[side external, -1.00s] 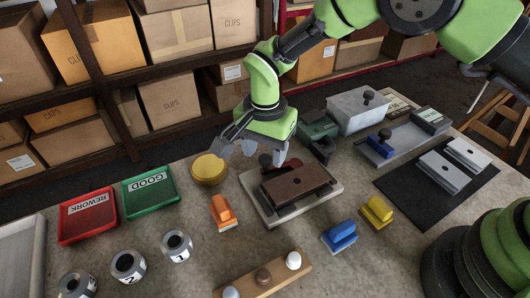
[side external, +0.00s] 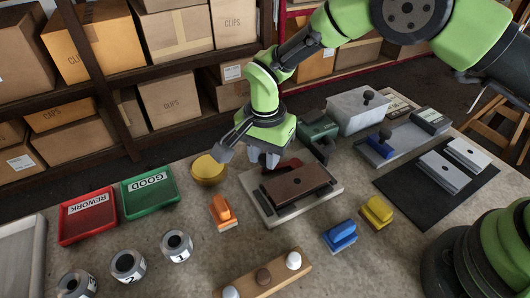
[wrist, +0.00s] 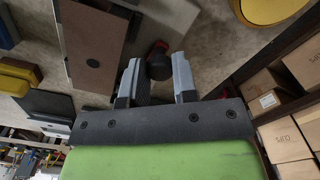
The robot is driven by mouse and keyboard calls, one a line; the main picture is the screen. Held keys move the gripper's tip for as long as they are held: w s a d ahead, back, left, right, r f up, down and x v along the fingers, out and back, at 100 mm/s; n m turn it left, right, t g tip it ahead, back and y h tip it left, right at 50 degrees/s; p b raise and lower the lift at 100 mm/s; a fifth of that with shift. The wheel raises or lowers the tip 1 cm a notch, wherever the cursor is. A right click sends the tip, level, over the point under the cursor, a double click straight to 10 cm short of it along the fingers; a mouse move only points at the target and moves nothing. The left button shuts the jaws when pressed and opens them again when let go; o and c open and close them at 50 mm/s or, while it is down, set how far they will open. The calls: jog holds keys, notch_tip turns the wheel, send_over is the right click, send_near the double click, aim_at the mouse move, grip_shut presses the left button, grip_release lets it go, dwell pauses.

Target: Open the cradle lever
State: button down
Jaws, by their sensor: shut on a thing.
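The cradle (side external: 330,191) is a pale plate in the middle of the table, with a dark brown profile (side external: 297,183) lying on it. The profile also shows in the wrist view (wrist: 92,45). The cradle lever shows in the wrist view as a dark knob with some red (wrist: 158,62), beside the profile's end. My gripper (side external: 263,160) is low at the cradle's back left edge, pointing down. In the wrist view its fingers (wrist: 157,80) stand on either side of the lever knob, shut on it. In the side view the fingers largely hide the knob.
A yellow round object (side external: 208,170) stands just left of my gripper. An orange-handled tool (side external: 222,211) lies in front of it. A green block-like device (side external: 317,131) and a grey box (side external: 357,110) stand behind the cradle. Green (side external: 150,191) and red trays (side external: 88,215) are at left.

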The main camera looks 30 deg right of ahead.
jog(key=w+m, duration=0.1)
jog(key=m, duration=0.1)
jog(key=w+d+m, duration=0.1)
jog(key=m, duration=0.1)
jog(key=shift+w, duration=0.1)
jog(key=m, duration=0.2)
jog(key=w+d+m, duration=0.1)
jog(key=shift+w+d+m, duration=0.15)
jog(key=shift+w+m, duration=0.15)
jog(key=shift+m, duration=0.1)
jog(key=d+m, duration=0.1)
jog(key=m, duration=0.1)
jog(key=w+d+m, duration=0.1)
jog(key=m, duration=0.1)
jog(key=shift+w+d, duration=0.1)
jog(key=shift+d, duration=0.05)
jog(key=shift+w+d+m, duration=0.1)
jog(key=shift+d+m, duration=0.4)
jog(key=shift+m, duration=0.5)
jog(key=shift+w+d+m, duration=0.1)
jog(key=shift+d+m, duration=0.4)
jog(key=shift+m, duration=0.5)
jog(key=c, duration=0.9)
grip_release()
notch_tip(320, 180, up, 10)
